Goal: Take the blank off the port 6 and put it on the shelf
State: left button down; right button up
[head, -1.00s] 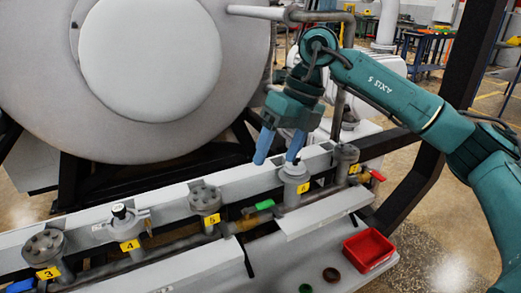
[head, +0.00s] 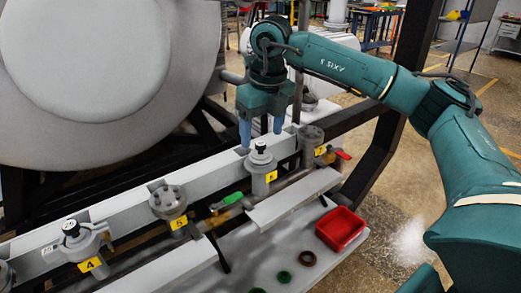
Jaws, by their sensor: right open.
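Port 6 (head: 262,182), with a yellow "6" label, stands upright on the pipe row. A light-grey round top with a black knob (head: 261,146) sits on it; I take this as the blank. My right gripper (head: 262,134) is open and empty, pointing down. Its two blue fingers show on either side of the knob, slightly above and behind it; contact cannot be made out. A flat light-grey plate (head: 295,198) lies in front of port 6, and a lower grey ledge (head: 250,255) is below it; which is the shelf is unclear. My left gripper is not in view.
Port 5 (head: 168,203) and port 7 (head: 311,140) have bolted tops; port 4 (head: 84,243) has a similar knob. A red bin (head: 340,229) and several rings (head: 307,258) lie on the lower ledge.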

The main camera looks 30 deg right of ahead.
aim_at(261, 143)
jog(key=f, duration=0.4)
jog(key=shift+w, duration=0.3)
jog(key=shift+c, duration=0.5)
jog(key=c, duration=1)
